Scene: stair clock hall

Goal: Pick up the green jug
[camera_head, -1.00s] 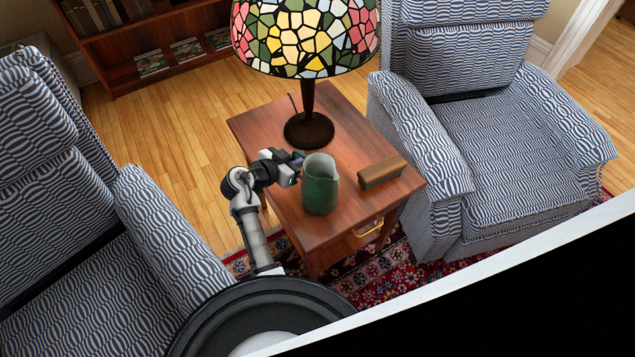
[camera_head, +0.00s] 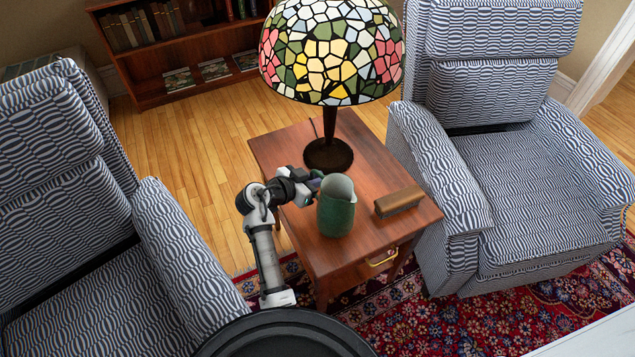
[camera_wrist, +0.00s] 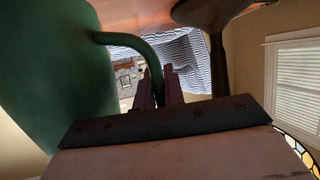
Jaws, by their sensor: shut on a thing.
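The green jug (camera_head: 336,212) is upright at the front of the small wooden side table (camera_head: 283,150). I cannot tell whether its base touches the tabletop. My gripper (camera_head: 316,185) reaches in from the left, at the jug's far left side. In the wrist view the jug's dark green body (camera_wrist: 45,75) fills the left, and its handle curves down between my two fingers (camera_wrist: 160,88). My gripper is shut on the handle. In the head view the handle is hidden behind the jug and the fingers.
A stained-glass lamp (camera_head: 328,154) stands behind the jug. A brown wooden-backed brush or block (camera_head: 399,201) lies close on its right. Patterned armchairs flank the table, one at left (camera_head: 190,250) and one at right (camera_head: 530,190). A bookcase (camera_head: 185,50) stands behind.

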